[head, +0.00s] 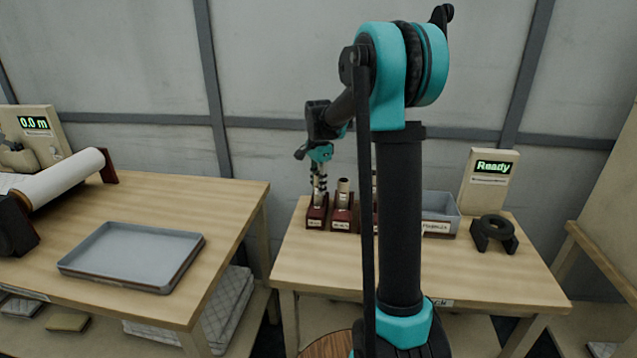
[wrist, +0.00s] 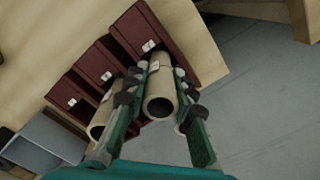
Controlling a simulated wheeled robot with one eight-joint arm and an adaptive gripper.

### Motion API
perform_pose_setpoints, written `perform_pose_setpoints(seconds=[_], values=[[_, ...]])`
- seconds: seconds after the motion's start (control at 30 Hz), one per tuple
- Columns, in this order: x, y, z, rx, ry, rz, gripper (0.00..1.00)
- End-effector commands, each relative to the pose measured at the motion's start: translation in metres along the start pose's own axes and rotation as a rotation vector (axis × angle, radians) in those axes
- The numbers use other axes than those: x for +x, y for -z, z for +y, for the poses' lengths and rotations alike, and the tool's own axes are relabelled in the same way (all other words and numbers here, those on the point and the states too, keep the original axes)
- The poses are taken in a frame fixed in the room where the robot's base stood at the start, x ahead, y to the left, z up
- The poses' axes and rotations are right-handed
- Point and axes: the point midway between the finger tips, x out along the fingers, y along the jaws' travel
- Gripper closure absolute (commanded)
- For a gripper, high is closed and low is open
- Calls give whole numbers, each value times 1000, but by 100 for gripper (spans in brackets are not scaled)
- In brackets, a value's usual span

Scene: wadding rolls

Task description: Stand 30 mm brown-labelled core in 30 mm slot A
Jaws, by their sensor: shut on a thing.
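My gripper (wrist: 160,72) is shut on a pale tan core (wrist: 161,95), with a finger on each side of it. The core's open end faces the wrist camera and its far end meets the end dark-red slot block (wrist: 150,32). I cannot tell whether it is fully seated. A small tag shows on the core, its colour unclear. In the head view my gripper (head: 319,178) is above the leftmost slot block (head: 316,217), and the core is mostly hidden by the fingers. The slot letters are too small to read.
A second core (head: 343,190) stands in the neighbouring block (head: 342,222). A third block is partly behind my arm. A grey bin (head: 440,228), a black ring holder (head: 494,233) and a "Ready" display (head: 490,168) are to the right. A grey tray (head: 130,257) lies on the left table.

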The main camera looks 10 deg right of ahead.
Motion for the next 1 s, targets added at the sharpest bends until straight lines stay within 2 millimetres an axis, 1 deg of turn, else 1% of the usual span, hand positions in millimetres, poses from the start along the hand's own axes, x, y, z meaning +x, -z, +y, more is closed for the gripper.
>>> perform_pose_setpoints(seconds=[0.4,0.43,0.6,0.63,0.87,1.0], values=[[3,0,0,0,0,0,98],[3,0,0,0,0,0,74],[3,0,0,0,0,0,53],[3,0,0,0,0,0,51],[3,0,0,0,0,0,51],[-2,0,0,0,0,0,51]])
